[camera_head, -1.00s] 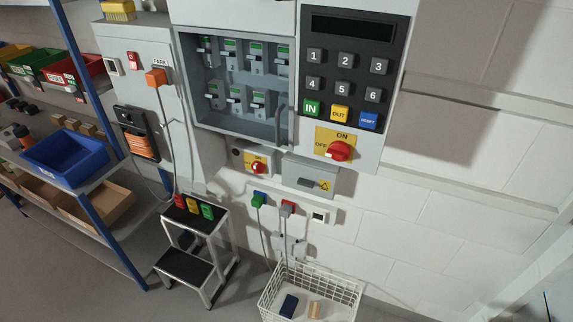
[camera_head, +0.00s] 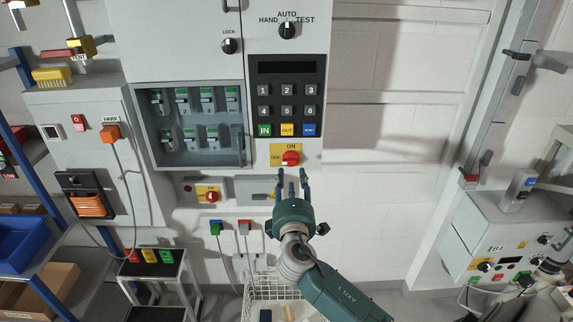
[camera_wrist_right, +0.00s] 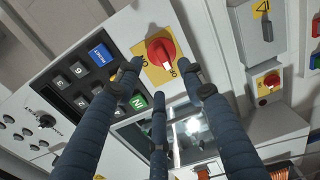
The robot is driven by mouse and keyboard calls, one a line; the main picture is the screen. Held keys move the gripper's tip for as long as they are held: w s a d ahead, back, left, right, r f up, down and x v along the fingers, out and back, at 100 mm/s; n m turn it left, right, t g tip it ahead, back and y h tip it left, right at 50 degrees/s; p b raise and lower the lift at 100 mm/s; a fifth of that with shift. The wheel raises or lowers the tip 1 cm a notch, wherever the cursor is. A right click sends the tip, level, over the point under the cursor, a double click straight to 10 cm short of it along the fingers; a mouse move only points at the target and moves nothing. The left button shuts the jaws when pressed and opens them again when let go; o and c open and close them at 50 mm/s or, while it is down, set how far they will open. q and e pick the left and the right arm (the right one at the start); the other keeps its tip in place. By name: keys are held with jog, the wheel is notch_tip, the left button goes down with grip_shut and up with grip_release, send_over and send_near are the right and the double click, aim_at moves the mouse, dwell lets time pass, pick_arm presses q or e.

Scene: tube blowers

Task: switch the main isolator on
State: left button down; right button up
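The main isolator is a red rotary knob (camera_head: 291,158) on a yellow plate marked ON above and OFF at the left, under the keypad. In the right wrist view the open fingers (camera_wrist_right: 160,85) point toward the yellow plate, with the knob beyond the tips; contact is not clear. My left gripper is not in view.
A smaller red knob on yellow (camera_head: 211,196) sits lower left. The keypad (camera_head: 287,105) is right above the isolator, beside a glazed breaker cabinet (camera_head: 200,162). A grey box (camera_head: 257,190) is just below left. Bare white wall (camera_head: 375,180) lies to the right.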

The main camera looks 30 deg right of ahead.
aim_at(290, 162)
jog(key=x, duration=0.3)
jog(key=p+x, duration=0.1)
jog(key=x, duration=0.2)
jog(key=shift+w+a+r+p, duration=0.1)
jog(key=shift+a+r+p, duration=0.1)
jog(key=shift+a+p, duration=0.1)
jog(key=shift+x, duration=0.85)
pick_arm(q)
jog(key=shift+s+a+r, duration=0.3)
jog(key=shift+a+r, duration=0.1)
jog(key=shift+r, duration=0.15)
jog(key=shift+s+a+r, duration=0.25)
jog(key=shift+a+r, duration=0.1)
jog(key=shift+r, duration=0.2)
pick_arm(e)
jog(key=shift+f, duration=0.15)
jog(key=shift+c, duration=0.5)
jog(key=c, duration=0.9)
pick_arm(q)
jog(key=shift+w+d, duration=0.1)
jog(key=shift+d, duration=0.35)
pick_arm(e)
grip_shut()
